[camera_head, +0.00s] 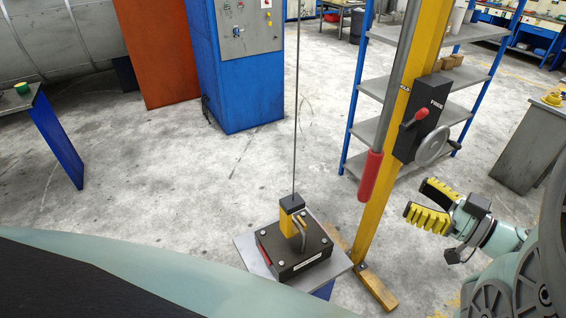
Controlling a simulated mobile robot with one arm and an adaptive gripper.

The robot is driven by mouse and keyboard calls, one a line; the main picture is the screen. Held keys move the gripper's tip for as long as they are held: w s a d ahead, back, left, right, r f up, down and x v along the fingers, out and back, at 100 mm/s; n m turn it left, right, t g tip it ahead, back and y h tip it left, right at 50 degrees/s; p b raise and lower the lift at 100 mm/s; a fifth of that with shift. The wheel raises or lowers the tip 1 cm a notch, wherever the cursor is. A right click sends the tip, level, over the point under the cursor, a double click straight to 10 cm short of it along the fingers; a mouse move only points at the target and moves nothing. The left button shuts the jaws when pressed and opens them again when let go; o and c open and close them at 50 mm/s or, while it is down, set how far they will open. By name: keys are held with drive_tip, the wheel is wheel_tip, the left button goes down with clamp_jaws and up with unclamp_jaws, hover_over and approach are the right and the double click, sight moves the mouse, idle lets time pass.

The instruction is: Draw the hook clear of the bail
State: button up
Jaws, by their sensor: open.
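A yellow hook block with a black top (292,212) hangs on a thin cable (297,100) over a dark square block (294,252). The hook meets the top of the block, where a small light bail (303,237) seems to stand; whether the hook is through it is too small to tell. The block rests on a grey plate (250,262). My gripper (425,206), with yellow ribbed fingers, is open and empty at the right, well apart from the hook and to the right of the yellow post.
A yellow post (380,190) stands between my gripper and the hook. It carries a red-handled lever (370,176), a black box (421,118) and a handwheel (433,148). Shelves (392,92) stand behind it. The floor left of the block is clear.

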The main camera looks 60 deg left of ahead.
sight(370, 173)
drive_tip(key=p+x, duration=0.2)
drive_tip(key=x, duration=0.3)
drive_tip(key=p+x, duration=0.2)
drive_tip(key=x, duration=0.3)
drive_tip(key=shift+s+d+r, duration=0.1)
drive_tip(key=shift+r, duration=0.15)
drive_tip(key=shift+s+a+f, duration=0.15)
drive_tip(key=shift+a+f, duration=0.1)
drive_tip(key=shift+a, duration=0.35)
drive_tip(key=shift+o, duration=0.3)
clamp_jaws()
